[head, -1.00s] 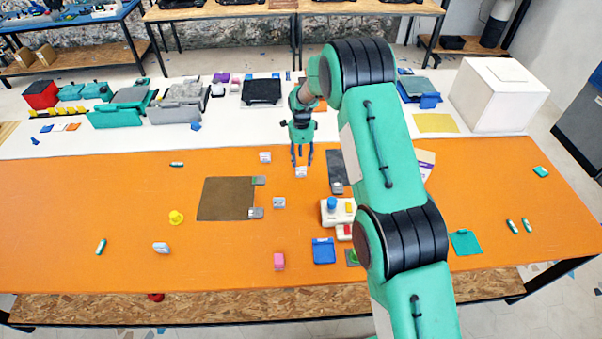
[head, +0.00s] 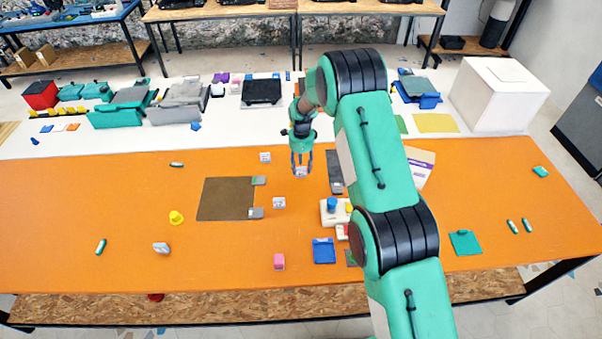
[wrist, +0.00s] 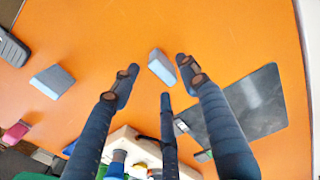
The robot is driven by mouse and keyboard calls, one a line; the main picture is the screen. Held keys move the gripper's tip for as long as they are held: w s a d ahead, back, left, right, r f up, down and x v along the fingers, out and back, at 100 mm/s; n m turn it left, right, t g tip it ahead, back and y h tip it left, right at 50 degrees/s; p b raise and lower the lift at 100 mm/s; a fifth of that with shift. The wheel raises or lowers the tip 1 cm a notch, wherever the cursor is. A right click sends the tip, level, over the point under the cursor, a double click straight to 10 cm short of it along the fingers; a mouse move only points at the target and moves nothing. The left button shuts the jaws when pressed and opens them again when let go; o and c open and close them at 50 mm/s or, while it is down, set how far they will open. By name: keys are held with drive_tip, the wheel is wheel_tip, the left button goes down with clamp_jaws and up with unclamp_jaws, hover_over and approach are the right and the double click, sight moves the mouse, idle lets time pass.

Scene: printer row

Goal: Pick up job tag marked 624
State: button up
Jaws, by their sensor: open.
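Several small white-grey tags lie on the orange table; their numbers are too small to read. One tag (head: 301,172) is right at the fingertips of my gripper (head: 301,167). In the wrist view this tag (wrist: 161,67) lies between the spread fingertips of my gripper (wrist: 157,78), with a gap to the fingers. My gripper is open and points down. Another tag (head: 265,157) lies behind and to the left, one (head: 279,202) lies nearer the front, and one (head: 161,248) lies at the front left.
A dark flat plate (head: 335,172) lies just right of my gripper. A white box with a blue knob (head: 332,211) stands in front of it. A brown mat (head: 226,199) lies to the left. A pink block (head: 279,262) and a blue tray (head: 323,251) are at the front. The table's left part is mostly clear.

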sight(301, 169)
drive_tip(key=shift+f, duration=1.8)
drive_tip(key=shift+c, duration=0.3)
drive_tip(key=c, duration=0.9)
